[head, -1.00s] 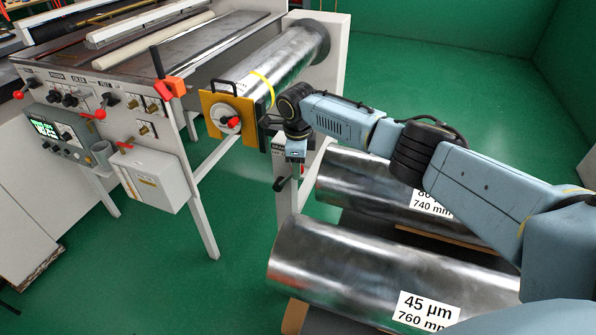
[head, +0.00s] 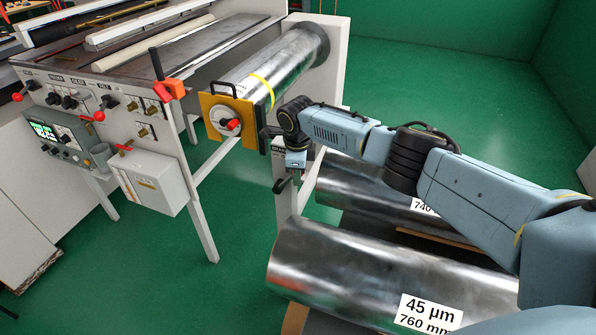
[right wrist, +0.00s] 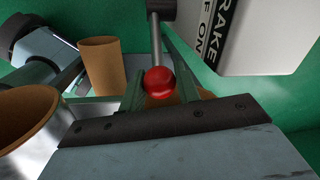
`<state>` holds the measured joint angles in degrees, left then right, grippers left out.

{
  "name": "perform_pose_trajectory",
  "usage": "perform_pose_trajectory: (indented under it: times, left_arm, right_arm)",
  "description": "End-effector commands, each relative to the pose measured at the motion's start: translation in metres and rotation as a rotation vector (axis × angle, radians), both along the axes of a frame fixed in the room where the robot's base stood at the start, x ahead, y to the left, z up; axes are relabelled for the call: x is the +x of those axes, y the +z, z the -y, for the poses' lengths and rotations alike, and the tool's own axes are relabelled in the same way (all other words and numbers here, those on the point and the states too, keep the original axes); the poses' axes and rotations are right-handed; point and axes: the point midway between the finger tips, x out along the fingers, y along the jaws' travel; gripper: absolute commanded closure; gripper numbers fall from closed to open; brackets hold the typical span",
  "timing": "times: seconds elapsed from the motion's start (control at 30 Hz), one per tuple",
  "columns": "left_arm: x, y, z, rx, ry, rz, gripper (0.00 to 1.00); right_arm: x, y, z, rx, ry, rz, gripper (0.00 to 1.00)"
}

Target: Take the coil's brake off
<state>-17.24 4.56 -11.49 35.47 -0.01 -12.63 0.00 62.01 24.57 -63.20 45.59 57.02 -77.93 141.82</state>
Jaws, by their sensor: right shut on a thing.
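The brake lever (right wrist: 155,40) is a grey rod with a red ball knob (right wrist: 159,82) on its end. In the right wrist view the green fingers of my right gripper (right wrist: 160,90) are shut on the knob, one on either side. A pale panel (right wrist: 275,35) beside the lever carries a black strip reading BRAKE and OFF ON. In the head view the shiny foil coil (head: 270,65), with a yellow band, sits above the stand. My right gripper is below and right of the coil's near end, with the lever mostly hidden there. My left gripper is out of view.
Two large foil rolls lie low at the right; the nearer one (head: 345,265) is labelled 45 µm. The machine with its control panel (head: 70,100) stands at the left. Cardboard cores (right wrist: 102,65) show near my gripper. Green floor (head: 130,250) is open at lower left.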

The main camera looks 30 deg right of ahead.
Motion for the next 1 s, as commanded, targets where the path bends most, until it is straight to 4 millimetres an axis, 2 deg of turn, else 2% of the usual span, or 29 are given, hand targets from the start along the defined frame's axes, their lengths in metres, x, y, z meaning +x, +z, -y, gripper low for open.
perform_pose_trajectory:
  times: [0.17,0.5,1.0]
  left_arm:
    - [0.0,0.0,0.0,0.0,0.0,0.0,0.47]
    - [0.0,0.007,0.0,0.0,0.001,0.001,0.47]
    - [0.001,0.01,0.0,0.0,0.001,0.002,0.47]
  right_arm:
    - [0.001,0.001,0.0,-0.001,-0.001,0.0,1.0]
    - [0.02,0.016,0.0,-0.053,-0.017,-0.014,1.0]
    - [0.009,0.009,-0.003,-0.091,-0.004,-0.091,1.0]
